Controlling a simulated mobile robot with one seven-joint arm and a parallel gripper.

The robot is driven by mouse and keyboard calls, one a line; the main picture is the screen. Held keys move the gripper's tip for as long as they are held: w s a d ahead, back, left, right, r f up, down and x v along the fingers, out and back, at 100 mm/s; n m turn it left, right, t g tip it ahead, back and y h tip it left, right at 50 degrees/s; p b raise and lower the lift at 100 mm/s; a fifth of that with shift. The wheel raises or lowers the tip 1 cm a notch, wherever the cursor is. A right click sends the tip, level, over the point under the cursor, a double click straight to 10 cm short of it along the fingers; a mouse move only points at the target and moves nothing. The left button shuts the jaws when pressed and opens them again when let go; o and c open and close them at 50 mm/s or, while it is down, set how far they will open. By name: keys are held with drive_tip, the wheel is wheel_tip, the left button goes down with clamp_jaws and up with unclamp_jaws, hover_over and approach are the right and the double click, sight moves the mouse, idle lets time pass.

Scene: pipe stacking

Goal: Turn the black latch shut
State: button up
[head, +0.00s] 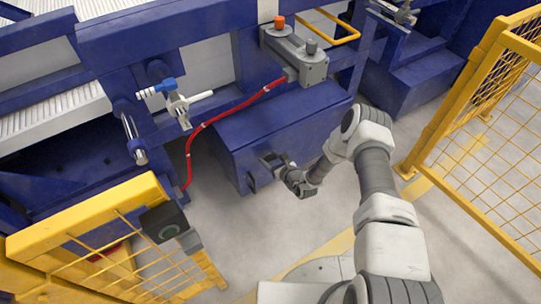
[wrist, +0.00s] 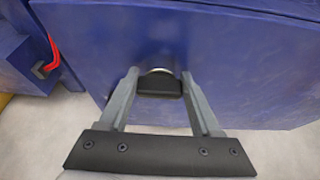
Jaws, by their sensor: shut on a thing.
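The black latch (wrist: 160,87) is a short dark block on a round silver base, on the face of a blue cabinet (wrist: 240,65). In the wrist view it lies crosswise between the two grey fingers of my gripper (wrist: 159,76). The fingers are shut on its two ends. In the head view my gripper (head: 262,171) is at the front face of the blue cabinet (head: 295,130), low in the middle. The latch cannot be made out clearly there.
A red hose (head: 190,150) runs down left of the cabinet from a grey box (head: 295,55). A blue-and-white valve (head: 175,98) is at upper left. Yellow mesh fences stand at right (head: 480,130) and lower left (head: 110,235). Grey floor is clear before the cabinet.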

idle(0.4)
drive_tip(key=o, duration=1.4)
drive_tip(key=shift+s, duration=0.1)
drive_tip(key=p+v, duration=0.6)
drive_tip(key=v, duration=1.1)
drive_tip(key=shift+s+r, duration=0.15)
drive_tip(key=shift+r, duration=0.05)
